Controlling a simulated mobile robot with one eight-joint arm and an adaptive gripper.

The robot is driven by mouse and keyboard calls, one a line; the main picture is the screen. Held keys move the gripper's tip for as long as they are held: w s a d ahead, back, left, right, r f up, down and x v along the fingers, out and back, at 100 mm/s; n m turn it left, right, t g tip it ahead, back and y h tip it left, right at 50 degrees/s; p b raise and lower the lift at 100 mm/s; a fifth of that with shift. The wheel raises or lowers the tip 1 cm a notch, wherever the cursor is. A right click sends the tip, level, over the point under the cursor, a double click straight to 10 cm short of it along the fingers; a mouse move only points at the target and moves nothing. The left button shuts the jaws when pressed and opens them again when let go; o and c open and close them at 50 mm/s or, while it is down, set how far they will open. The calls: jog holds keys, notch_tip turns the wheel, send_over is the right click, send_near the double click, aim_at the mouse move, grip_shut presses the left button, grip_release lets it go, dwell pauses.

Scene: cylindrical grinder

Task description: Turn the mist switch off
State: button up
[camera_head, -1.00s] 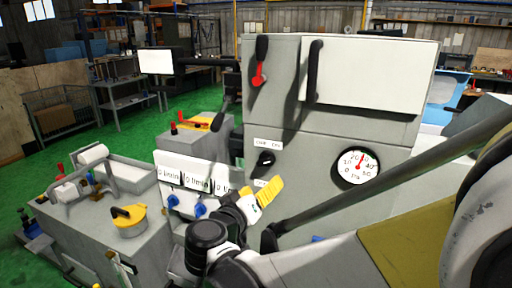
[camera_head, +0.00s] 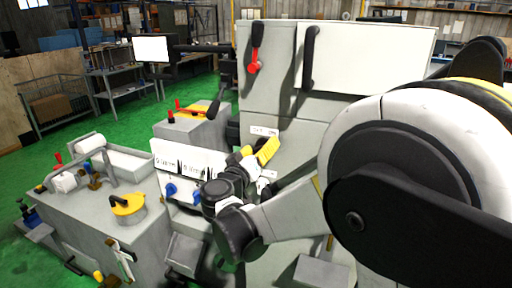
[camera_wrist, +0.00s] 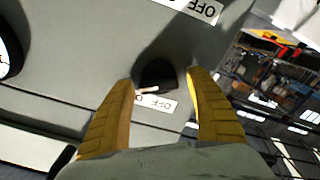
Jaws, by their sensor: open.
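A black rotary switch knob (camera_wrist: 158,74) with a pale pointer mark sits on the machine's grey front panel (camera_wrist: 90,60). I cannot read a switch name. My gripper (camera_wrist: 160,80) is open, with one yellow finger on each side of the knob; whether they touch it is unclear. In the head view my gripper (camera_head: 262,153) is at the panel just below a label (camera_head: 264,131), and the knob is hidden behind it.
A red-tipped lever (camera_head: 254,62) and a black door handle (camera_head: 310,58) are higher on the machine. White flow meters (camera_head: 180,163) with blue knobs (camera_head: 170,189) are left of my gripper. A round gauge (camera_wrist: 8,55) shows at the wrist view's left edge.

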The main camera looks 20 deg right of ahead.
jog(key=shift+c, duration=0.5)
jog(key=c, duration=1.1)
jog(key=shift+o, duration=0.2)
jog(key=shift+n, duration=0.4)
jog(key=n+b, duration=0.1)
jog(key=n, duration=0.4)
jog(key=shift+w+a+f+n, duration=0.1)
jog(key=shift+n, duration=0.2)
jog(key=n+b, duration=0.1)
jog(key=n, duration=0.4)
jog(key=shift+f, duration=0.1)
jog(key=shift+n, duration=0.4)
jog(key=o, duration=1.2)
jog(key=shift+c, duration=0.2)
